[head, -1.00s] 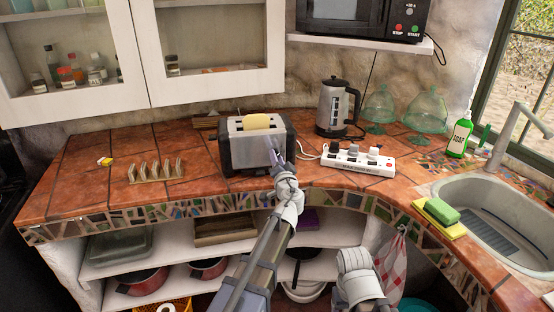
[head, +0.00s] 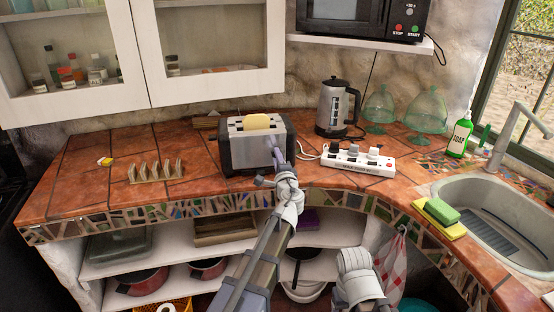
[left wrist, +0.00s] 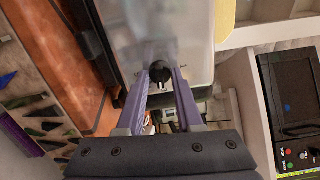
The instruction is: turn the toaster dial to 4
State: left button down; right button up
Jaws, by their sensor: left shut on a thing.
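The toaster (head: 240,154) is silver and black, with a slice of bread (head: 256,121) in its top, and stands on the tiled counter. Its metal side also fills the upper middle of the left wrist view (left wrist: 188,35). The small black dial (left wrist: 160,72) sits on that side, between my finger tips. My left gripper (head: 275,148) reaches the toaster's front from below; in the left wrist view its purple fingers (left wrist: 160,82) are shut on the dial. The number the dial points to cannot be read.
A white power strip (head: 358,161) with plugs lies right of the toaster, and a kettle (head: 334,108) stands behind it. A wooden toast rack (head: 155,172) stands to the left. The counter's mosaic front edge (head: 150,213) runs below the toaster.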

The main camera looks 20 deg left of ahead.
pick_arm(q)
jog(key=m, duration=0.3)
jog(key=shift+m, duration=2.2)
jog(key=c, duration=0.5)
grip_release()
jog(key=shift+c, duration=0.2)
jog(key=v, duration=0.8)
